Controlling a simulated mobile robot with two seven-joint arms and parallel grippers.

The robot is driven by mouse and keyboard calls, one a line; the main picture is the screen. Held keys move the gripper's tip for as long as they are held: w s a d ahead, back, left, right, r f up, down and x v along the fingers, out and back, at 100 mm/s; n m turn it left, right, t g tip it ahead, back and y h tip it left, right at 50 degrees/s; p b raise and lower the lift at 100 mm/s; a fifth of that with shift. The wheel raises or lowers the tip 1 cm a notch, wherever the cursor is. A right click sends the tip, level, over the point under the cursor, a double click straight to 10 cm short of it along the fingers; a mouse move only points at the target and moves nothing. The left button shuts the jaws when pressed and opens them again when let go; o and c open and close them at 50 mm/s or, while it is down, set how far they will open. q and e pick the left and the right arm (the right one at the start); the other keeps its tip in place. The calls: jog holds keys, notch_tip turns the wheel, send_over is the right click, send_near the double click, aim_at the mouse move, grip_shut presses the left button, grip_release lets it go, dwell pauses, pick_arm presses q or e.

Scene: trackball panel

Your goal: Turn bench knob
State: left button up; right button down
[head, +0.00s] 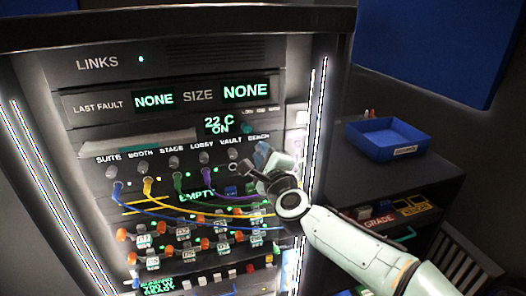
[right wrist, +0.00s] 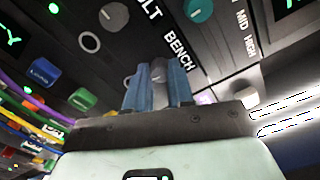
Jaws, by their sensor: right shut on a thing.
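The rack panel has a row labelled SUITE, BOOTH, STAGE, LOBBY, VAULT and BENCH. In the right wrist view the grey bench knob (right wrist: 159,68) sits below the BENCH label, between the two blue fingers of my right gripper (right wrist: 158,85). The fingers are shut on it. In the head view my right gripper (head: 264,158) reaches the right end of the row and hides the bench knob. My left gripper is not in view.
Coloured cables (head: 180,207) cross the panel to the left of my right arm. A teal knob (right wrist: 198,10) sits close above the BENCH label. A blue tray (head: 387,140) stands on the dark cabinet at right. A bright light strip (head: 314,135) runs beside the panel's right edge.

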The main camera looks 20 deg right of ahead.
jog(key=shift+n+p, duration=0.3)
jog(key=shift+n, duration=0.7)
jog(key=c, duration=1)
grip_release()
jog(key=shift+s, duration=0.1)
jog(key=s+b, duration=0.1)
jog(key=s, duration=1.2)
jog(key=shift+s+d+b, duration=0.15)
jog(key=shift+d+b, duration=0.05)
jog(key=shift+b, duration=0.1)
